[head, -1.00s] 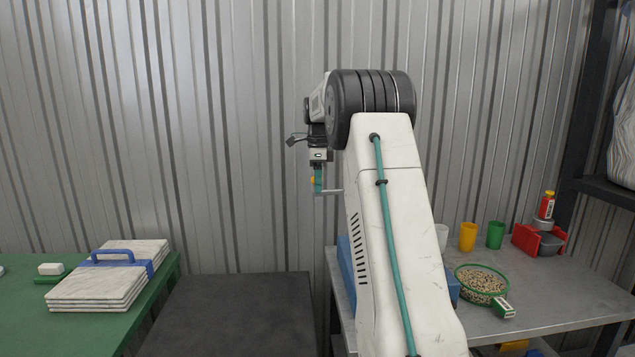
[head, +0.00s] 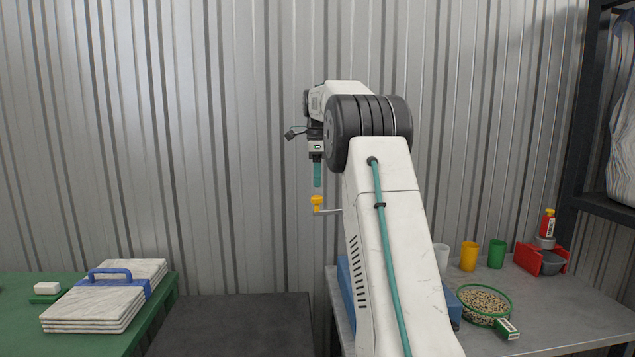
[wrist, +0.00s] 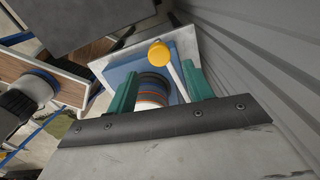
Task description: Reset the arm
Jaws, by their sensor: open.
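My arm stands in the middle of the head view, its white link rising to a dark ringed joint. My gripper (head: 317,174) hangs down to the left of that joint, with teal fingers. In the wrist view the two teal fingers (wrist: 159,91) are spread apart with nothing held between them. A yellow knob (head: 317,203) on a thin rod is just below the gripper in the head view, apart from the fingertips. The yellow knob also shows beyond the fingers in the wrist view (wrist: 158,53).
A green table (head: 50,334) at left holds pale stacked slabs (head: 95,310) with a blue handle. A dark surface (head: 235,325) lies between the tables. The grey table (head: 560,310) at right holds cups, a green-rimmed sieve (head: 484,302) and a red holder (head: 530,259). A corrugated wall stands close behind.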

